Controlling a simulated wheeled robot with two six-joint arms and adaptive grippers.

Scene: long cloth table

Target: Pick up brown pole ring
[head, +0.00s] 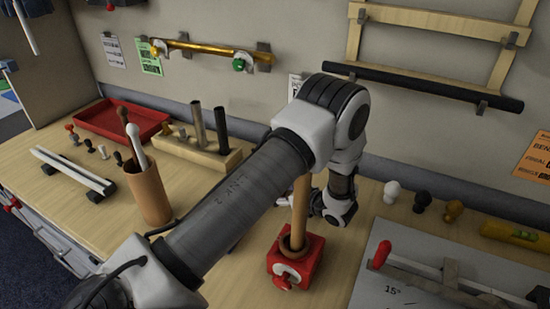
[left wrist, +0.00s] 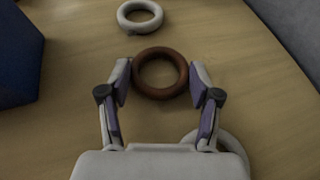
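A brown ring (left wrist: 160,53) lies flat on the wooden tabletop in the left wrist view. My left gripper (left wrist: 160,82) is open, with one finger on each side of the ring's near part. The ring is not gripped; whether a finger touches it I cannot tell. In the head view my left arm reaches in from the lower left, and its wrist hides most of the area around the gripper. A wooden pole (head: 299,210) stands upright in a red block (head: 309,262), with a brownish ring (head: 285,246) around its foot. My right gripper is not in view.
A white ring (left wrist: 140,15) lies just beyond the brown one; another pale ring is partly hidden by my gripper. A brown cup (head: 147,192) with tools, a red tray (head: 117,119) and a wooden peg block (head: 195,151) stand left. A grey board (head: 385,285) lies right.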

